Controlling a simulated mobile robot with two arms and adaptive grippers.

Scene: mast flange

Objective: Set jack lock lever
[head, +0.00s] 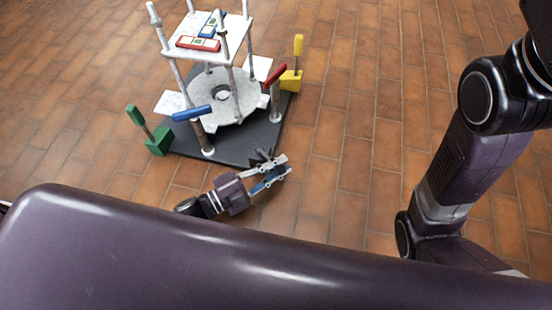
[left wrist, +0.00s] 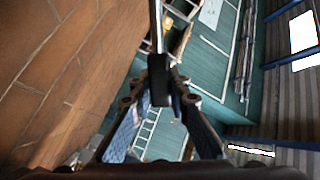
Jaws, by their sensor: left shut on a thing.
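A lever with a black grip (left wrist: 160,88) on a thin metal rod (left wrist: 155,30) stands between the fingers of my left gripper in the left wrist view. My left gripper (left wrist: 160,82) is shut on this grip. In the head view my left gripper (head: 283,168) is at the front corner of the dark base plate (head: 237,147). A small dark piece (head: 262,156) shows there beside the fingers; the rest of the lever is hard to make out. My right arm crosses the right side of the head view, but its gripper is out of view.
The plate carries a round grey flange (head: 230,107) under a white upper deck (head: 222,32). A green lever (head: 136,116), yellow lever (head: 298,46), blue handle (head: 192,113) and red handle (head: 275,75) stand around it. Tiled floor (head: 370,100) is clear to the right.

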